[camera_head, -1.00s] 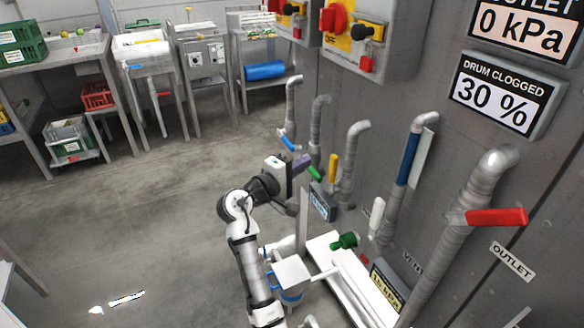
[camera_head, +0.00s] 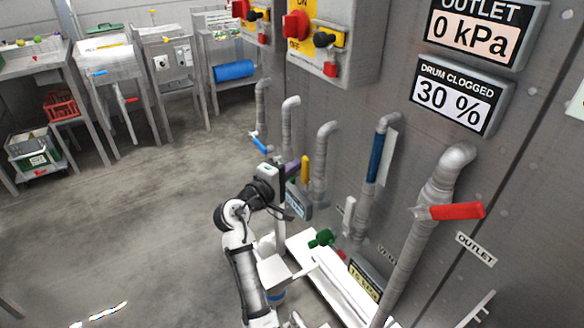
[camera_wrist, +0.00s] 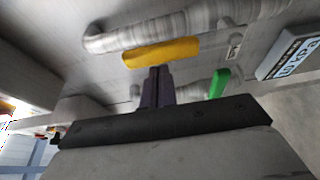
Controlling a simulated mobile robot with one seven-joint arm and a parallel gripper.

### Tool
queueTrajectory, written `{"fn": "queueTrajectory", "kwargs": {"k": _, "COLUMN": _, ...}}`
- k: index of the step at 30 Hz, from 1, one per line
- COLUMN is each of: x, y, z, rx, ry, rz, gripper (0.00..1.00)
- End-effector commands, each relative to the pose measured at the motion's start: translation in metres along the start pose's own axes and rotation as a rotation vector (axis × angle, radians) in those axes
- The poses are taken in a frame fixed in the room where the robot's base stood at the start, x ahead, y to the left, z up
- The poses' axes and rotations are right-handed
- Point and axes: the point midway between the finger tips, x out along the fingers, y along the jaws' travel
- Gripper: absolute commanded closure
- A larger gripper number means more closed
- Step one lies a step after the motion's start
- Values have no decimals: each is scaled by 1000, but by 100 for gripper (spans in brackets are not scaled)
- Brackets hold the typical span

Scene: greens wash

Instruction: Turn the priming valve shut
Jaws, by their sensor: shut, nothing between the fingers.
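Several valve handles sit on the pipes along the grey wall; I see no label that marks one as the priming valve. A yellow handle (camera_head: 306,170) is nearest my gripper (camera_head: 295,165). In the wrist view, the yellow handle (camera_wrist: 160,52) lies across the view just beyond my gripper's purple fingertips (camera_wrist: 158,72). The fingers are shut together and empty; I cannot tell whether they touch the handle. A green handle (camera_wrist: 218,83) is just right of the fingers in the wrist view. A small blue handle (camera_head: 259,144) is on the pipe farther left.
A long blue handle (camera_head: 376,157), a red outlet handle (camera_head: 458,211) and a green knob (camera_head: 321,238) are on the right. The outlet display (camera_head: 484,30) reads 0 kPa; the drum display (camera_head: 462,95) reads 30 % clogged. Open floor (camera_head: 120,220) lies left.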

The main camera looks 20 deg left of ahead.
Motion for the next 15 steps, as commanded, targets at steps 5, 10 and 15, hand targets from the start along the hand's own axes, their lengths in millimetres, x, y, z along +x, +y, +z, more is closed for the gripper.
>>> {"fn": "queueTrajectory", "kwargs": {"k": 5, "x": -1, "y": -2, "z": 3, "rx": 30, "ry": -1, "rz": 12, "gripper": 100}}
{"fn": "queueTrajectory", "kwargs": {"k": 10, "x": -1, "y": 0, "z": 5, "rx": 56, "ry": -1, "rz": 21, "gripper": 100}}
{"fn": "queueTrajectory", "kwargs": {"k": 15, "x": -2, "y": 0, "z": 7, "rx": 84, "ry": -2, "rz": 31, "gripper": 100}}
